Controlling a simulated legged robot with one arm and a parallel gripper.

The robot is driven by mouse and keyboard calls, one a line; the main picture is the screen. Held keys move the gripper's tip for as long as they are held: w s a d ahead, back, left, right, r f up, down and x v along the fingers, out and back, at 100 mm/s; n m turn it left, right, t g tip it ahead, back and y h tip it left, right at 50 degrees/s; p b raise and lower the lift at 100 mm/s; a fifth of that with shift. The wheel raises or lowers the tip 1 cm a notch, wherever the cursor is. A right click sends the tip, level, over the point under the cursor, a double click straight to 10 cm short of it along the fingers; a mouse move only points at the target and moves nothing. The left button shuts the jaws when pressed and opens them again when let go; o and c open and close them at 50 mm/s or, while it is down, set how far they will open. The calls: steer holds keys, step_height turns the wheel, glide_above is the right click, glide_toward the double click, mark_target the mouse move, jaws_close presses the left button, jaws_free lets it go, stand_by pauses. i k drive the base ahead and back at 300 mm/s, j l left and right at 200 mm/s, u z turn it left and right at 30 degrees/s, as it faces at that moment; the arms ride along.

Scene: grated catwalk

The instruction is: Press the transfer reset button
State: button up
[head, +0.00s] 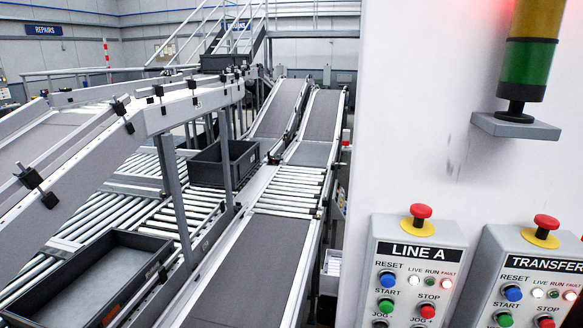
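The TRANSFER control box (485,300) is at the lower right of the head view, cut off by the right and bottom edges. Its blue reset button (512,293) sits at the upper left of its panel, under the TRANSFER label (545,264). A green start button (504,319) lies below it, partly cut off. A red mushroom button (546,222) on a yellow base stands on top of the box. My gripper is not in view.
A similar LINE A box (455,243) stands just left, with its own blue reset button (387,277). A stack light (529,62) hangs on the white wall (430,120). Conveyors (262,250) and dark bins (95,270) fill the left.

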mark_target(512, 294)
steer(key=z, duration=1.35)
